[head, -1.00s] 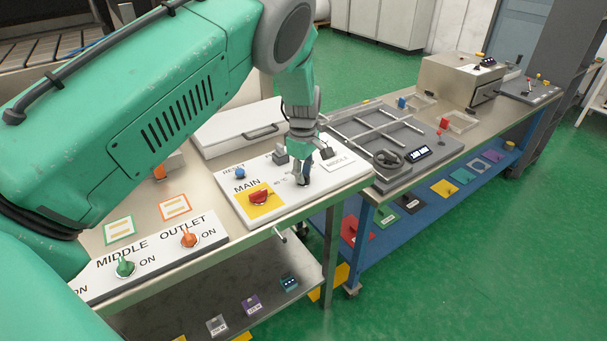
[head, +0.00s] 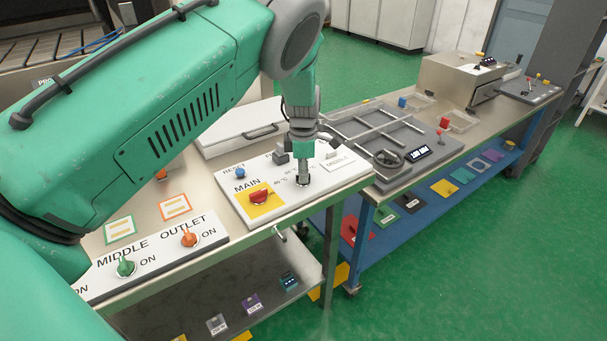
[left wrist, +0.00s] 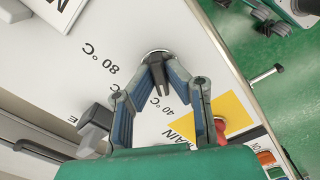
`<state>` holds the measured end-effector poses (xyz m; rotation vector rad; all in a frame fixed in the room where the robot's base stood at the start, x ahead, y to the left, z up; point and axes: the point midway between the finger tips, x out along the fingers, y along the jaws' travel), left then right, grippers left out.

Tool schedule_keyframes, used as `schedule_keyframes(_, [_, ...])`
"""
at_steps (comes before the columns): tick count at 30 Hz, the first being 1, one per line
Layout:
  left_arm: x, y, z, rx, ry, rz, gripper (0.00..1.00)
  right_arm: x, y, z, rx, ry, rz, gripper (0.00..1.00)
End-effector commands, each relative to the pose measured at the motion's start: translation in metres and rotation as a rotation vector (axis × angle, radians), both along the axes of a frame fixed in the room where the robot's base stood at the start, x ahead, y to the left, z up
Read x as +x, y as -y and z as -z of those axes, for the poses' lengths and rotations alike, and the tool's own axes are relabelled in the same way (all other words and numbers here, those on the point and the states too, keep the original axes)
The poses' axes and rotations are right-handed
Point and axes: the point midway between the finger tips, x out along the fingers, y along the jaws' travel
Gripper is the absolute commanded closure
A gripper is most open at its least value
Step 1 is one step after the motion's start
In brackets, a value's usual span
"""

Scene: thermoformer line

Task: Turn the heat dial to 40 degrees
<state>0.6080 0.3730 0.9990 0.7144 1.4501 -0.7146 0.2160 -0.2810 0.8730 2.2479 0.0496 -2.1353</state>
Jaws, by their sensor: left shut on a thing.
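The heat dial is a small dark knob on a round silver base, on the white control panel. It shows in the left wrist view (left wrist: 158,82) between the fingers, with the marks 80 °C and 40 °C beside it. My left gripper (head: 303,176) points down over the panel in the head view. In the left wrist view its two blue-grey fingers (left wrist: 157,75) are shut on the dial from both sides. The fingers hide part of the dial, and I cannot tell exactly which mark it points at. My right gripper is not in view.
A red MAIN switch (head: 259,196) on a yellow plate sits close to the left of the dial. A blue RESET button (head: 239,172) and a grey switch (head: 280,157) are near.

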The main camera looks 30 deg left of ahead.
Motion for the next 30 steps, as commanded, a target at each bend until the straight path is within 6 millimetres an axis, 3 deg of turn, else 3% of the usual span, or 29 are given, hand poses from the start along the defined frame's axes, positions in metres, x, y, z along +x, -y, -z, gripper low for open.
schedule_keyframes(14, [0.001,0.001,0.0,0.0,0.003,-0.016,1.0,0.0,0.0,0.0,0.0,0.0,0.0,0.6])
schedule_keyframes(16, [0.001,0.001,0.0,0.0,0.003,-0.016,0.75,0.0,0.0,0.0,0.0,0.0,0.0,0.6])
schedule_keyframes(17, [0.001,0.001,0.0,0.0,0.003,-0.016,0.69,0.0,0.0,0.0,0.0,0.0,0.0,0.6])
schedule_keyframes(26, [-0.001,0.0,-0.002,0.0,0.003,-0.015,0.69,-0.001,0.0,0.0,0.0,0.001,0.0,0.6])
schedule_keyframes(30, [0.0,0.0,-0.012,0.0,0.005,-0.015,0.69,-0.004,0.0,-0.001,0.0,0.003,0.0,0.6])
